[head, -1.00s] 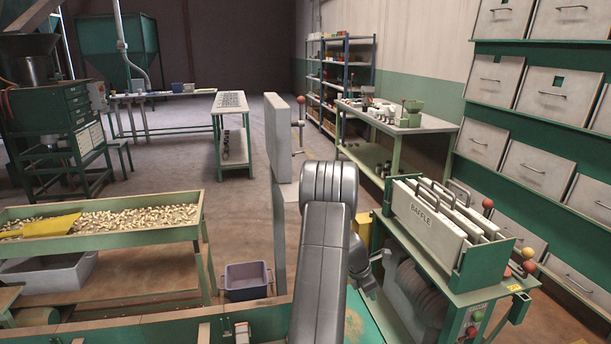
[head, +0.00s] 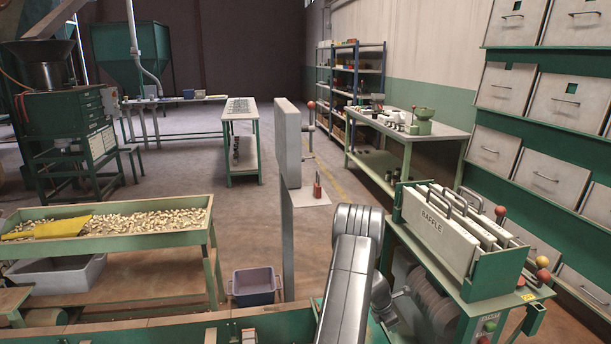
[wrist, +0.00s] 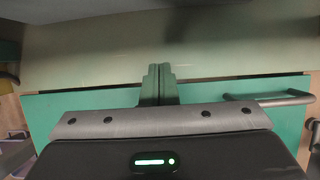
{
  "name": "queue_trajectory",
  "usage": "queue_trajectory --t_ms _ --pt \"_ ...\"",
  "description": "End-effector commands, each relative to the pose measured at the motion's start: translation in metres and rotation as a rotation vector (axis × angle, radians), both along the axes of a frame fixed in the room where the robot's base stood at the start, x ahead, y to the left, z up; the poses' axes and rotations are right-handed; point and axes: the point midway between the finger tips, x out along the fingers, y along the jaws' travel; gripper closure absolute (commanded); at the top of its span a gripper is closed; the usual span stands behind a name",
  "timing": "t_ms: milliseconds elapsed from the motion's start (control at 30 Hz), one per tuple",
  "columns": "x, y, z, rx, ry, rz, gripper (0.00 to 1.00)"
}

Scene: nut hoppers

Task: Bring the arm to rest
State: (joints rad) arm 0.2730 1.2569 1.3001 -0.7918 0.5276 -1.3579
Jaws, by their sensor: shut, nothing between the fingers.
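My arm (head: 351,265) rises from the bottom of the head view, right of centre, with its grey elbow uppermost. In the head view my gripper is not clearly visible; part of my wrist shows low to the right of the arm, beside the green baffle stand. In the wrist view my gripper (wrist: 160,70) shows as two dark green-tinted fingers close together, shut and empty. Beyond the fingers lies a pale greenish surface (wrist: 90,50), and a green panel (wrist: 75,103) with a grey bar handle (wrist: 270,101) at right.
The stand with white baffle plates (head: 435,222) is close on the arm's right. A thin upright grey panel (head: 288,150) stands beyond the arm. A nut trough (head: 120,240) is at left, with a grey-purple bin (head: 253,287) on the floor. Open floor lies beyond.

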Motion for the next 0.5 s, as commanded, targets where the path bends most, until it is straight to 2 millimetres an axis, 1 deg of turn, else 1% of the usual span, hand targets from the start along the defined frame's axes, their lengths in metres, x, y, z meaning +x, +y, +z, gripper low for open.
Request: queue_trajectory --t_ms 33,300,467,500 --pt "0.0002 0.0006 0.0030 0.000 -0.001 0.000 1.00" --pt "0.0000 0.0008 0.0027 0.000 0.000 0.000 1.00" --pt "0.0000 0.0000 -0.0026 0.000 0.000 0.000 1.00" --pt "0.0005 0.0017 0.0042 -0.001 -0.002 0.001 1.00"
